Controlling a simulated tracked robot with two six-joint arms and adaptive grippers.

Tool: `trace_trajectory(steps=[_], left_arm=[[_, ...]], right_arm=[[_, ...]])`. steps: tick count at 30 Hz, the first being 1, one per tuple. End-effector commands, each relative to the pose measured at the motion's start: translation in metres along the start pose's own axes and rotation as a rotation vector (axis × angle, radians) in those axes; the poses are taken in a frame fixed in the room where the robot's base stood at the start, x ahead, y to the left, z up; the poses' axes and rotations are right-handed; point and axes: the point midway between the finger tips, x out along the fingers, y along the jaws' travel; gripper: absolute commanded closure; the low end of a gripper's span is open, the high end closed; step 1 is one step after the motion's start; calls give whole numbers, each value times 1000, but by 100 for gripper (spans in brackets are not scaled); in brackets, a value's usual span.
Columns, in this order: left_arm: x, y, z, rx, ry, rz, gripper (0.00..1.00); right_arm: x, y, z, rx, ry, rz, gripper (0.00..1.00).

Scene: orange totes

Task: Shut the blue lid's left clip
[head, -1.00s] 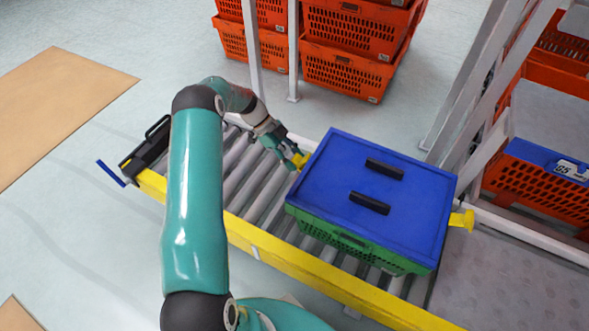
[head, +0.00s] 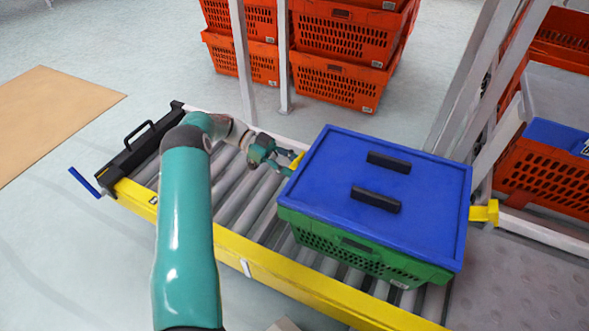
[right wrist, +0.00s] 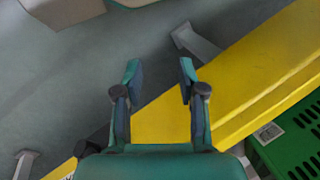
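The blue lid (head: 335,185) lies on a green tote (head: 330,241) on the roller conveyor. Its left yellow clip (head: 297,161) shows at the lid's left edge, angled outward, and is partly hidden by my left gripper. My left gripper (head: 287,161) is beside this clip with its fingers apart; whether it touches the clip I cannot tell. The right yellow clip (head: 485,212) sticks out from the lid's right edge. My right gripper (right wrist: 157,75) shows in the right wrist view, open and empty above the conveyor's yellow rail (right wrist: 240,90); the green tote (right wrist: 287,140) is at lower right there.
The lid has two black handles (head: 388,162). Bare rollers (head: 232,190) lie left of the tote, ending at a black end piece (head: 140,152). Orange totes (head: 340,85) are stacked behind, and more (head: 545,175) stand at right beyond grey frame posts (head: 480,90).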

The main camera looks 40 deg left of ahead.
Motion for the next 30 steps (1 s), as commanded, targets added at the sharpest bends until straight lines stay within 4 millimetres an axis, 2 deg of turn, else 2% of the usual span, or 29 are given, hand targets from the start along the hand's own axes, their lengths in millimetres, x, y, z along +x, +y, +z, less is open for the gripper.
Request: trace_trajectory(steps=[1,9,10,14,25,30], left_arm=[[2,1,5,-7,-5,2,94],[2,1,5,-8,-5,3,94],[2,1,5,-8,-5,3,54],[2,1,4,-6,-3,2,33],[-1,0,2,-2,-2,1,33],[-16,-1,2,-2,-3,-1,33]], right_arm=[[1,0,0,0,0,0,60],[1,0,0,0,0,0,60],[1,0,0,0,0,0,60],[0,0,0,0,0,0,60],[0,0,0,0,0,0,60],[0,0,0,0,0,0,60]])
